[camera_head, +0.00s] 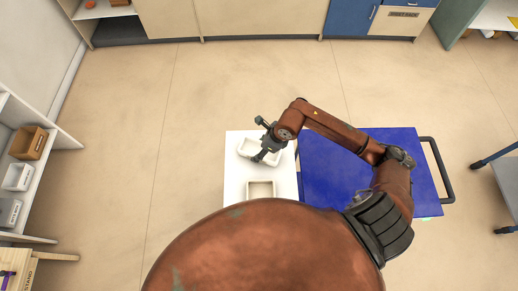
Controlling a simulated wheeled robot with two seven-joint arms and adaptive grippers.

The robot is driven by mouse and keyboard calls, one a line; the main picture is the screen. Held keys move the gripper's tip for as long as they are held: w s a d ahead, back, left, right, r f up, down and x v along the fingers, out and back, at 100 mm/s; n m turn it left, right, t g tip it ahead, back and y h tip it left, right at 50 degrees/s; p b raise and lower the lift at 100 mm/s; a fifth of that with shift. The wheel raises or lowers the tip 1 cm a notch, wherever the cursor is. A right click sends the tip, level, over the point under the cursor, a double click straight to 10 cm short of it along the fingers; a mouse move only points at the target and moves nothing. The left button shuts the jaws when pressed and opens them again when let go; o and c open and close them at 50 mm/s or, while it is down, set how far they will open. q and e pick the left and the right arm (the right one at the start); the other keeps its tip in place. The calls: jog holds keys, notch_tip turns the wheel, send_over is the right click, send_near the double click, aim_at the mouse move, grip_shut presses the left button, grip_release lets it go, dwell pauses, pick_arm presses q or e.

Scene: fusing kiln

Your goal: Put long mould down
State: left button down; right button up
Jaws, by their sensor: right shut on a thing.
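A white, elongated, open mould (246,148), which looks like the long mould, is at the upper part of the white board (234,181). My right gripper (262,141) is shut on it, with its dark fingers crossing the mould. From this overhead view I cannot tell whether the mould touches the board or is held just above it. A smaller, squarer cream mould (261,182) sits lower on the same board, apart from the long one. My left gripper is not in view.
A blue cart top (330,180) with a black handle (438,170) adjoins the board on the right, under my right arm. Shelves with bins (27,143) stand at the left, cabinets (260,18) at the back. My own brown body hides the bottom centre.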

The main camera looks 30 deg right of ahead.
jog(key=shift+f, duration=0.2)
jog(key=o, duration=1.4)
jog(key=shift+r, duration=0.1)
jog(key=shift+d+r, duration=0.15)
jog(key=shift+r, duration=0.15)
jog(key=p+v, duration=0.1)
jog(key=v, duration=1)
jog(key=shift+s+r+p, duration=0.15)
jog(key=shift+s+p, duration=0.05)
jog(key=shift+p, duration=0.1)
